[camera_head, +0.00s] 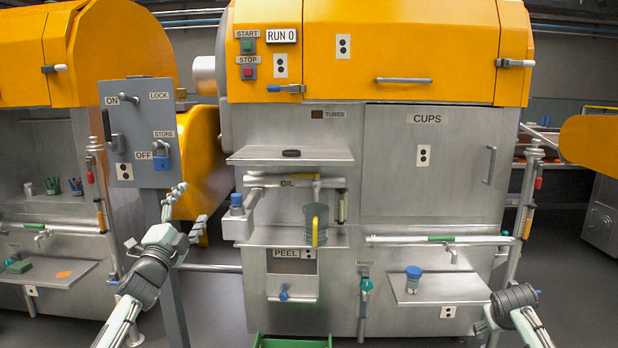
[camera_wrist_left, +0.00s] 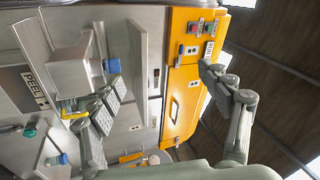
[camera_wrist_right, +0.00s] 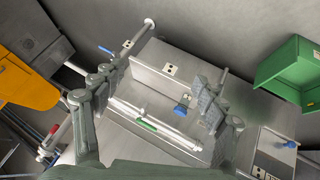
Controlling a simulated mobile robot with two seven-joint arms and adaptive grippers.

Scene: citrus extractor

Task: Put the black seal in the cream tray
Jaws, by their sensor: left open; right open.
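The black seal (camera_head: 291,153) is a small dark disc lying flat on the upper steel shelf (camera_head: 245,155) of the middle machine, under the TUBES label. I cannot make out a cream tray in any view. My left gripper (camera_head: 190,207) is open and empty in front of the grey switch post, left of and lower than the seal. Its spread fingers also show in the left wrist view (camera_wrist_left: 163,88). My right arm is at the bottom right of the head view. My right gripper (camera_wrist_right: 158,88) is open and empty in the right wrist view, with a steel shelf beyond it.
A grey switch box (camera_head: 138,130) on a post stands close to my left gripper. A grey jug with a yellow handle (camera_head: 317,225) stands on the lower shelf. A blue-topped jar (camera_head: 413,275) is on the right shelf. A green bin (camera_head: 292,342) sits at the floor.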

